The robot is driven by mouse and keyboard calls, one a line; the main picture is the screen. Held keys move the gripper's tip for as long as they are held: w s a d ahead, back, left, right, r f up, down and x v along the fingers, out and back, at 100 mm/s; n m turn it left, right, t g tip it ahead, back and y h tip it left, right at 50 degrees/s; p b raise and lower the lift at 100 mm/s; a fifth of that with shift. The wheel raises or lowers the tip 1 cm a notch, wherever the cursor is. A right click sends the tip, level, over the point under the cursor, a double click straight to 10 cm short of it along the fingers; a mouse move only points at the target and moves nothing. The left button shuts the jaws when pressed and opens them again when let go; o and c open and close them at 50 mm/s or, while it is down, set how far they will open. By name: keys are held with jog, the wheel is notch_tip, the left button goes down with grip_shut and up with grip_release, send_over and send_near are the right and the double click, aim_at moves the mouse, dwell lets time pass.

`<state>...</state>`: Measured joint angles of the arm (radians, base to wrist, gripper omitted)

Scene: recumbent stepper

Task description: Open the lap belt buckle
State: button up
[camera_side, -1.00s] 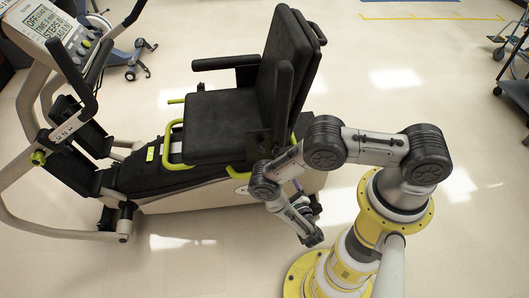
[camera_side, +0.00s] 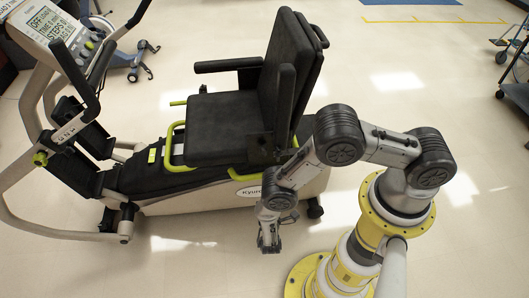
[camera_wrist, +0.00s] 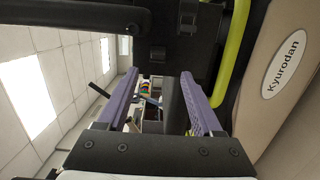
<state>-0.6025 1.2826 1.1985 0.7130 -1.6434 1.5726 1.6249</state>
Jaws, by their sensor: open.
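No lap belt or buckle can be made out in either view. The stepper's black seat (camera_side: 222,125) stands left of my arm in the side view, with its tall backrest (camera_side: 290,65) on the right. My gripper (camera_side: 268,246) hangs low, in front of the stepper's base and clear of the seat. In the wrist view my gripper (camera_wrist: 160,78) shows two purple fingers spread apart with nothing between them. Dark seat parts with small fittings (camera_wrist: 188,25) fill the top of that view, beyond the fingertips.
A yellow-green tube (camera_wrist: 232,50) and the beige base cover (camera_wrist: 285,105) lie to the right in the wrist view. The stepper's console (camera_side: 52,28) is at the far left. Open floor (camera_side: 190,265) lies below the stepper in the side view.

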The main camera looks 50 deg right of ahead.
aim_at(265, 154)
jog(key=x, duration=1.3)
jog(key=shift+w+r, duration=0.1)
jog(key=shift+w, duration=0.25)
grip_shut()
